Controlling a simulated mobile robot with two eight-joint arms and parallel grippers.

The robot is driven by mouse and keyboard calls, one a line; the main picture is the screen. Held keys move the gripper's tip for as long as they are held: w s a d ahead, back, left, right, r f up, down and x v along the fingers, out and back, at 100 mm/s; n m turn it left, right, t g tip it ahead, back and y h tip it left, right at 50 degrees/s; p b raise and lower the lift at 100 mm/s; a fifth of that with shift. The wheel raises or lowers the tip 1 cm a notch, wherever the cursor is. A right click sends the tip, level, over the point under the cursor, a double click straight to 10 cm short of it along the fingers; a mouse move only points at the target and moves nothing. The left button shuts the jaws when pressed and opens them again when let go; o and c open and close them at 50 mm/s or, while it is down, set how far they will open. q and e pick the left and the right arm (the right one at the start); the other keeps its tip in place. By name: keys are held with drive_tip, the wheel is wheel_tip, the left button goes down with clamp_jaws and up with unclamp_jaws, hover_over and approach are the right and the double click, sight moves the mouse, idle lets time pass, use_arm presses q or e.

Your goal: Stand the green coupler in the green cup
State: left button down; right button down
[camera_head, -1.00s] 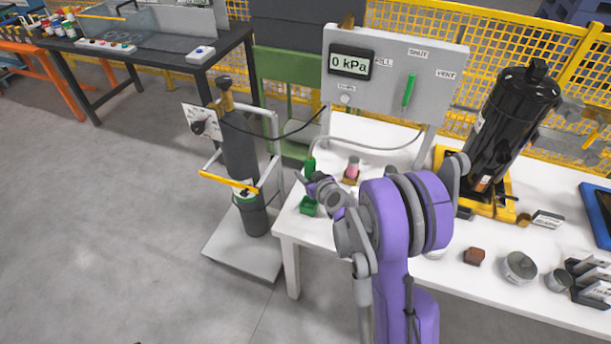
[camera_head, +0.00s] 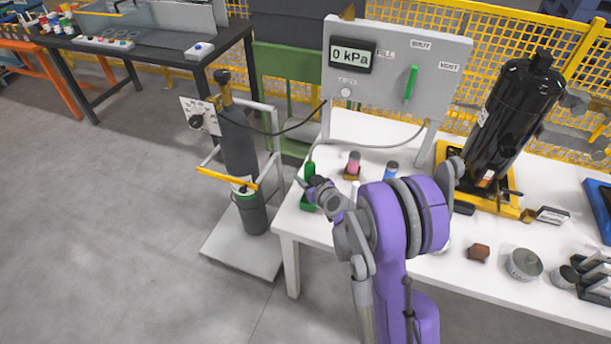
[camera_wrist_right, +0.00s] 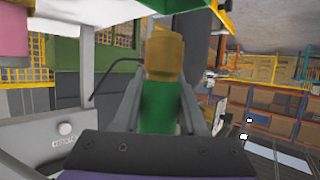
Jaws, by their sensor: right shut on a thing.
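The green coupler (camera_head: 310,170) is upright at the left end of the white table. It also shows in the right wrist view (camera_wrist_right: 157,108), with a brass-coloured top, between the two fingers. My right gripper (camera_head: 313,184) is shut on it. The green cup (camera_head: 308,204) is directly below the coupler, near the table's left edge. The coupler's lower end is hidden by my gripper, so I cannot tell whether it is inside the cup. My left gripper is not in view.
A pink coupler (camera_head: 354,161) and a blue one (camera_head: 391,170) stand to the right. Behind them rises the grey gauge panel (camera_head: 387,100). A gas cylinder on a trolley (camera_head: 240,150) stands left of the table (camera_head: 283,225). The black compressor (camera_head: 505,125) is at right.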

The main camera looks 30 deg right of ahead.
drive_tip(key=shift+f+b, duration=1.95)
drive_tip(key=shift+f, duration=0.85)
drive_tip(key=shift+f+b, duration=0.5)
drive_tip(key=shift+f, duration=0.15)
drive_tip(key=shift+c, duration=1.9)
unclamp_jaws()
drive_tip(key=v, duration=1.1)
drive_tip(key=shift+w+r, duration=0.1)
drive_tip(key=shift+a, duration=0.1)
